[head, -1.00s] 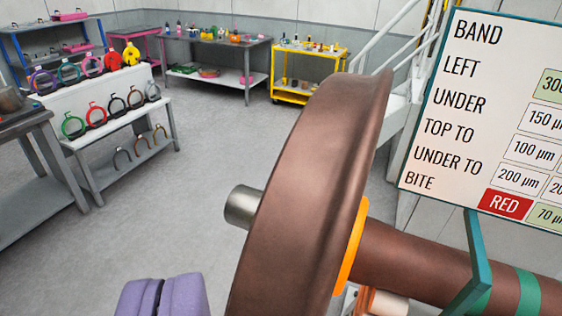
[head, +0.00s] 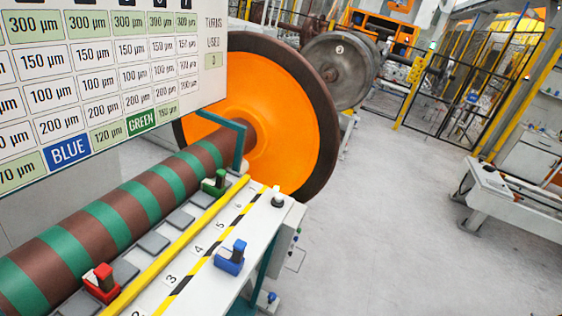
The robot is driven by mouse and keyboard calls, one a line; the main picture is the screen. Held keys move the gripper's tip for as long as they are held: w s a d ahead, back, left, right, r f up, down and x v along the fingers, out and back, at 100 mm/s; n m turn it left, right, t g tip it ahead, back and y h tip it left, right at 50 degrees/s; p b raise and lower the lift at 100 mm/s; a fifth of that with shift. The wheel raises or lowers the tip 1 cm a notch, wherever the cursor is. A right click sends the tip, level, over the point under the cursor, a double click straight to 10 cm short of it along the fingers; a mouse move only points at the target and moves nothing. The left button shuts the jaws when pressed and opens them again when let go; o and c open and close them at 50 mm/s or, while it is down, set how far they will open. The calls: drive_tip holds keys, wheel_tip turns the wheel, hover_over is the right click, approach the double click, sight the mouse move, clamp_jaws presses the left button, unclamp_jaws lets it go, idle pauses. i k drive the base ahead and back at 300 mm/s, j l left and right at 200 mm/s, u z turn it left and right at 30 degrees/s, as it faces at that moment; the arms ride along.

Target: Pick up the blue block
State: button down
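The blue block (head: 231,257) sits on the white bench top (head: 262,222), to the right of the black-and-yellow striped line and near the bench's right edge. It has a low base with a raised part that looks darker on top. A small blue-topped item (head: 268,298) shows lower down beyond the bench's right edge, too small to make out. My gripper is not in view, so its opening and whatever it may hold cannot be seen.
A red block (head: 101,283) and a green block (head: 215,182) stand beside the yellow rail (head: 180,243). The green-banded axle (head: 125,208) and large orange-faced wheel (head: 285,120) lie behind. A sign board (head: 110,75) covers the upper left. Floor (head: 400,220) at right is clear.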

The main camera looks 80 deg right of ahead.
sight(232, 262)
drive_tip(key=k+j+z, duration=0.1)
drive_tip(key=k+z, duration=0.2)
drive_tip(key=z, duration=0.15)
drive_tip(key=k+z, duration=0.3)
drive_tip(key=z, duration=0.15)
drive_tip(key=k+l+z, duration=0.1)
drive_tip(key=k+z, duration=0.2)
drive_tip(key=z, duration=0.15)
drive_tip(key=k+l, duration=0.15)
drive_tip(key=i+j, duration=0.1)
drive_tip(key=i, duration=0.55)
drive_tip(key=i+j+z, duration=0.1)
drive_tip(key=i, duration=0.55)
drive_tip(key=i+j+z, duration=0.1)
drive_tip(key=i, duration=0.55)
